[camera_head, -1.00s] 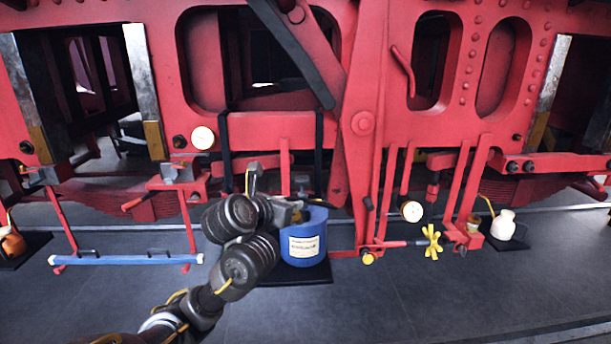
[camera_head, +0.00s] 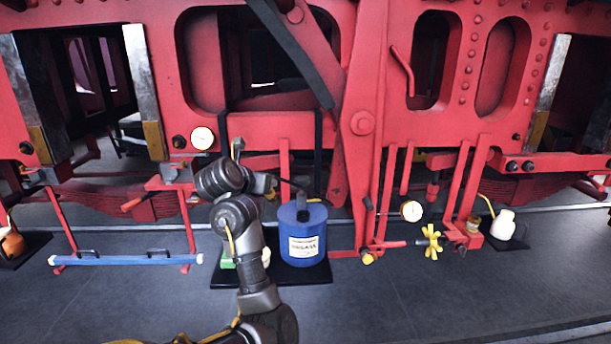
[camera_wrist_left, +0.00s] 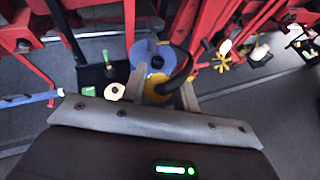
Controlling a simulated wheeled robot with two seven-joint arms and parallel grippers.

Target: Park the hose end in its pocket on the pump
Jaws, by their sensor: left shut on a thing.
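The pump appears to be the blue drum (camera_head: 303,240) with a white label, standing upright on a black mat. It has a dark fitting on top. My left gripper (camera_head: 271,185) is above and left of the drum in the head view, partly hidden by my wrist. In the left wrist view my left gripper (camera_wrist_left: 160,90) is shut on the hose end (camera_wrist_left: 157,87), which looks yellow. The black hose (camera_wrist_left: 184,62) curves up from it, beside the blue drum (camera_wrist_left: 143,50). I cannot make out the pocket. My right gripper is not in view.
The black mat (camera_head: 315,273) also bears a green item (camera_head: 227,262), partly behind my arm. A yellow handwheel (camera_head: 430,238) is to the right. The red frame (camera_head: 262,128) rises behind; the front floor is largely clear.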

